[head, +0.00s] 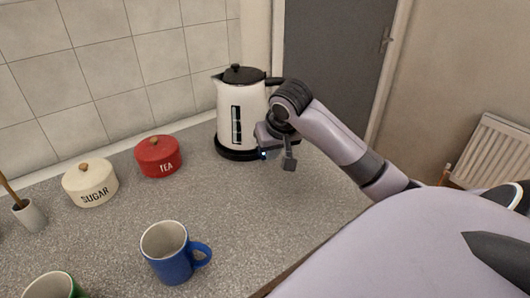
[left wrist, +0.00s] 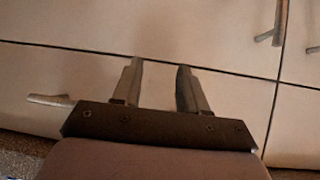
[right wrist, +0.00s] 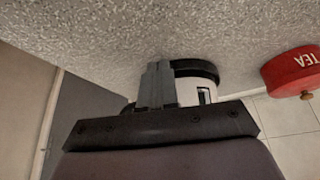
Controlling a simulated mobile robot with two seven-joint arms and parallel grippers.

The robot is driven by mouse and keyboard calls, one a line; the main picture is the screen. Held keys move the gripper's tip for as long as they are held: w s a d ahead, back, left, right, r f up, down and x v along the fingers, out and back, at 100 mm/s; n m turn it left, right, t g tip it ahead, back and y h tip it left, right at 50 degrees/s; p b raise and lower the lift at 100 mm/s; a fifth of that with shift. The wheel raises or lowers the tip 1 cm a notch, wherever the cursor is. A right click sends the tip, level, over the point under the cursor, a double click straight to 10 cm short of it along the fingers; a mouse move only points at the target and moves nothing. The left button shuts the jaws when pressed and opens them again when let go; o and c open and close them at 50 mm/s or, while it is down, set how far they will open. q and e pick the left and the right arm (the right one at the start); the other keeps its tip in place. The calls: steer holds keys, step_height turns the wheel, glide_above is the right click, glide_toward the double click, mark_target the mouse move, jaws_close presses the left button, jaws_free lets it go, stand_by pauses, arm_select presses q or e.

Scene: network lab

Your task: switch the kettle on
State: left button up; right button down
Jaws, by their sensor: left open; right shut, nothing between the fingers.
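The white kettle (head: 241,114) with black lid, handle and base stands upright at the back of the worktop. It also shows, upside down and partly hidden, in the right wrist view (right wrist: 203,91). My right gripper (head: 289,164) is shut and empty, low at the kettle's right side by its base; I cannot tell whether it touches. A small blue light (head: 263,154) glows there; I cannot tell whether it belongs to the kettle or my gripper. The switch itself is not clearly visible. My left gripper (left wrist: 158,80) is open and empty, facing cupboard doors.
A red TEA tin (head: 158,157) and a cream SUGAR tin (head: 90,184) stand left of the kettle. A blue mug (head: 170,258) and a green mug (head: 52,286) are at the front. The worktop (head: 290,210) is clear right of the blue mug. Cupboard handles (left wrist: 50,100) stick out near my left gripper.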

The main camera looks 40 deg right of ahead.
steer(key=v, duration=0.6)
steer(key=shift+f, duration=0.1)
stand_by(0.4)
